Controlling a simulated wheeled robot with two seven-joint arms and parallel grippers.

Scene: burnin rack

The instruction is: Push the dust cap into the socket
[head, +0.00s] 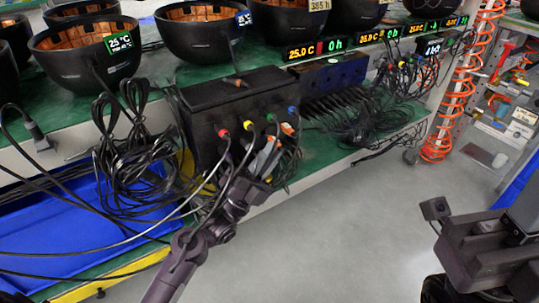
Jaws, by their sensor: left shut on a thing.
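A black box (232,92) with a row of round coloured connectors on its front stands on the green shelf. The connectors are red (222,133), yellow (248,126), green (270,118) and blue (292,110), with cables hanging from them. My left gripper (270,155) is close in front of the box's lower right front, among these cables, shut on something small. A small orange piece, which looks like the dust cap (287,128), shows at its fingers. The socket is not clear, and I cannot tell whether the cap touches it. My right gripper (470,250) is far off at the lower right, its jaws unclear.
Coiled black cables (130,150) hang over a blue bin (60,235) at left. More cables (365,125) heap on the shelf to the right. Black bowl-shaped units (85,55) line the upper shelf. An orange coiled hose (462,95) hangs at right. The grey floor (330,235) is clear.

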